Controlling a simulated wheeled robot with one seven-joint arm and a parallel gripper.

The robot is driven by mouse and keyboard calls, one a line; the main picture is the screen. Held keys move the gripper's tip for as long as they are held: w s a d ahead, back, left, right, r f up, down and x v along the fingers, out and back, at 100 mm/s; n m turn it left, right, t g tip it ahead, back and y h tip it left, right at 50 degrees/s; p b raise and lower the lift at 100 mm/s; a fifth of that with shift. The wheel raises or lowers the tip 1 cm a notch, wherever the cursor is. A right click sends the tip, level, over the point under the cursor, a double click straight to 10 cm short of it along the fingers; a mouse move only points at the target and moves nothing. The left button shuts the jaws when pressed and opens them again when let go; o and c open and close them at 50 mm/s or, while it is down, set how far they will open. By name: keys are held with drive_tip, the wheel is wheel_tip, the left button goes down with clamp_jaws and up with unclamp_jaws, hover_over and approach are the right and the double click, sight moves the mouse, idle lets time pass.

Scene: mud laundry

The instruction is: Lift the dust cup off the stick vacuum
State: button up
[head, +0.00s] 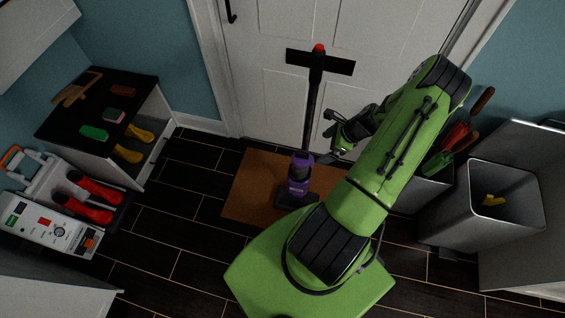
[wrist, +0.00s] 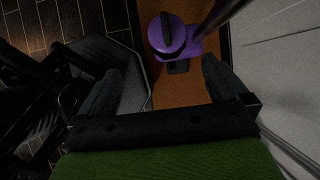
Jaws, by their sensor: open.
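The stick vacuum (head: 314,110) stands upright against the white door, its floor head (head: 290,200) on an orange-brown mat. Its purple dust cup (head: 298,180) sits low on the stick, above the floor head. In the wrist view the purple dust cup (wrist: 168,36) shows from above at the top centre, with the dark stick running up to the right. My gripper (head: 334,135) is to the right of the stick in the head view, higher than the cup. In the wrist view my gripper (wrist: 160,82) is open and empty, its fingers apart from the cup.
The mat (head: 243,190) lies before the door (head: 265,110). A grey bin (head: 470,222) and a container of garden tools (head: 425,192) stand at right. Dark floor is clear between.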

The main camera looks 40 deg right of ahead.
drive_tip(key=b, duration=0.3)
approach(302, 160)
drive_tip(key=x, duration=0.5)
drive_tip(key=shift+s+a+f, duration=0.1)
drive_tip(key=shift+f, duration=0.2)
drive_tip(key=b+x, duration=0.1)
drive_tip(key=x, duration=0.4)
drive_tip(key=shift+w+f, duration=0.1)
drive_tip(key=shift+w, duration=0.1)
drive_tip(key=shift+c, duration=0.6)
drive_tip(key=c, duration=1.2)
